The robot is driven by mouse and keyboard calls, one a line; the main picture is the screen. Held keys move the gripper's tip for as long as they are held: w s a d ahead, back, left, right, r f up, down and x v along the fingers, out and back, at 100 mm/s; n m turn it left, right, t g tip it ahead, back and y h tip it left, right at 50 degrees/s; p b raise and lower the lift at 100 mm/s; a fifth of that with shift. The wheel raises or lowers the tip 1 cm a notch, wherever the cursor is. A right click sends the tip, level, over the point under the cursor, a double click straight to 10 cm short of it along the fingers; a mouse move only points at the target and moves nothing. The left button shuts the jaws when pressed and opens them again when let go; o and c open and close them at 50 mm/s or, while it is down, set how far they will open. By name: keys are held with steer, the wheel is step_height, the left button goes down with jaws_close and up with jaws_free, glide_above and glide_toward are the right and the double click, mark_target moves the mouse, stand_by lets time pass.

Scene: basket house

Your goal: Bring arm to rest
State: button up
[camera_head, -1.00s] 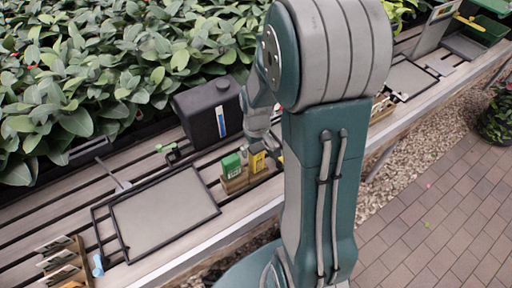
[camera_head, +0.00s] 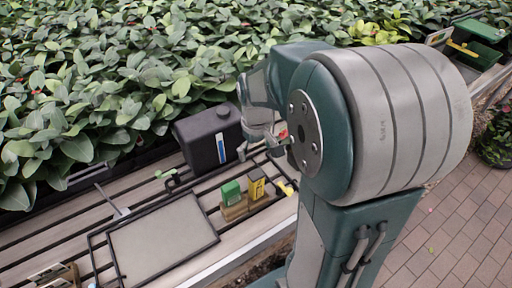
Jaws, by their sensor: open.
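My arm fills the right middle of the view, its large joint close to the camera. My gripper (camera_head: 264,150) hangs beside the arm's shoulder, just right of a dark canister and above the slatted bench (camera_head: 90,222). Its fingers are apart, with nothing seen between them. Below it, a green box (camera_head: 231,193) and a yellow box (camera_head: 256,184) stand side by side in a small wooden holder (camera_head: 236,210). The gripper is apart from both boxes.
The dark canister (camera_head: 208,138) with a blue-and-white label stands at the bench's back. A grey framed panel (camera_head: 162,243) lies at left. Leafy plants (camera_head: 120,70) border the bench behind. A green bin (camera_head: 480,31) sits far right. Brick paving (camera_head: 465,215) lies at right.

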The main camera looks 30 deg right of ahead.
steer(key=s+a+r+t, duration=0.5)
steer(key=s+a+r, duration=0.6)
steer(key=s, duration=0.1)
steer(key=shift+s+t, duration=0.3)
steer(key=shift+r, duration=0.1)
stand_by(1.1)
